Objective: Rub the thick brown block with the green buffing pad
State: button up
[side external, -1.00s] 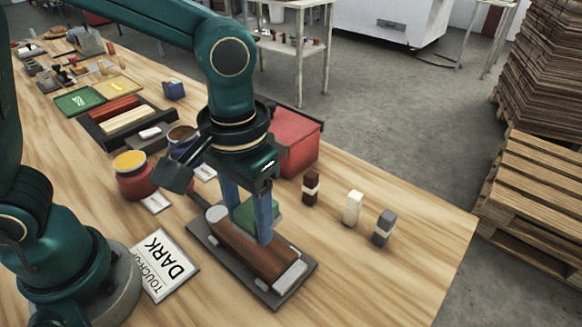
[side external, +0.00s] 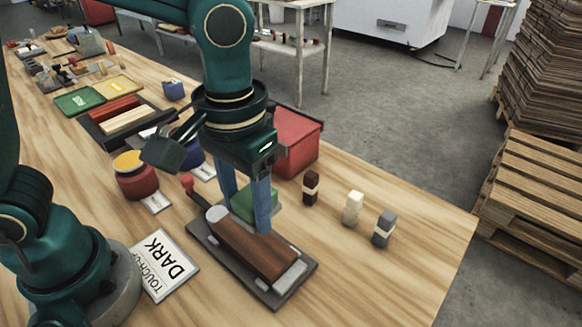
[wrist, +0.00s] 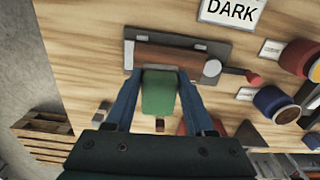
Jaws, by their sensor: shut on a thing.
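The thick brown block (side external: 255,252) lies lengthwise on a dark grey plate (side external: 218,258), between light grey end pieces. It also shows in the wrist view (wrist: 168,56). My gripper (side external: 245,215) is shut on the green buffing pad (side external: 241,200), with one blue finger on each side. In the wrist view the pad (wrist: 159,95) sits between the fingertips, at the block's long edge. In the side view the pad is at the block's far side, partly hidden by a finger. I cannot tell whether pad and block touch.
A "DARK" sign (side external: 165,263) lies left of the plate. Red (side external: 134,180) and blue (side external: 190,152) jars stand behind it. A red bin (side external: 296,142) and small brown (side external: 311,188), white (side external: 352,208) and grey (side external: 383,229) blocks stand beyond. The table's right end is clear.

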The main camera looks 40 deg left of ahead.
aim_at(255, 254)
jog(key=shift+f, duration=0.1)
jog(key=shift+f, duration=3.65)
jog(key=shift+a+f, duration=0.15)
jog(key=shift+a, duration=0.9)
jog(key=shift+a+f, duration=0.1)
jog(key=shift+a, duration=0.9)
grip_shut()
jog(key=d, duration=0.4)
jog(key=shift+d+r, duration=0.1)
jog(key=shift+r, duration=3.95)
